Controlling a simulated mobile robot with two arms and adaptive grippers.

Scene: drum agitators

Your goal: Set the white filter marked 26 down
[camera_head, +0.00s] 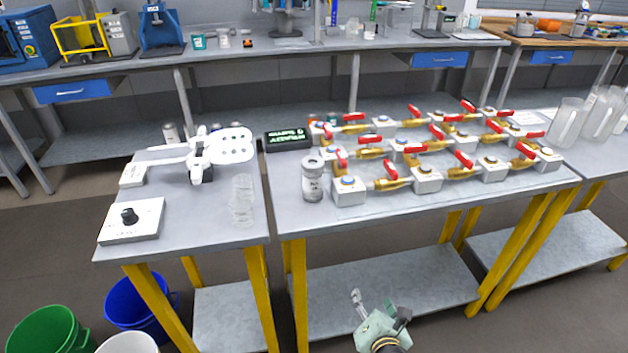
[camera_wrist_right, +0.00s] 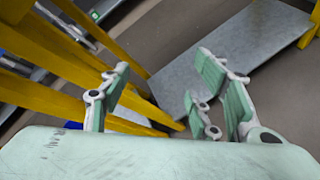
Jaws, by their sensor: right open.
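A white-grey cylinder (camera_head: 312,180) with dark print stands upright near the front left corner of the middle table (camera_head: 420,208). It looks like a filter, but its number is too small to read. My right gripper (camera_head: 380,310) is low in front of that table, well below and to the right of the cylinder, apart from it. In the right wrist view the gripper (camera_wrist_right: 168,88) has its fingers spread, with nothing between them. My left gripper is not in view.
Several white blocks with red-handled brass valves (camera_head: 430,178) fill the middle table. The left table holds a white perforated fixture (camera_head: 235,146), a knob box (camera_head: 131,220) and clear cups (camera_head: 242,200). Clear containers (camera_head: 567,122) stand at right. Yellow legs and a lower shelf (camera_head: 400,290) are near my right gripper.

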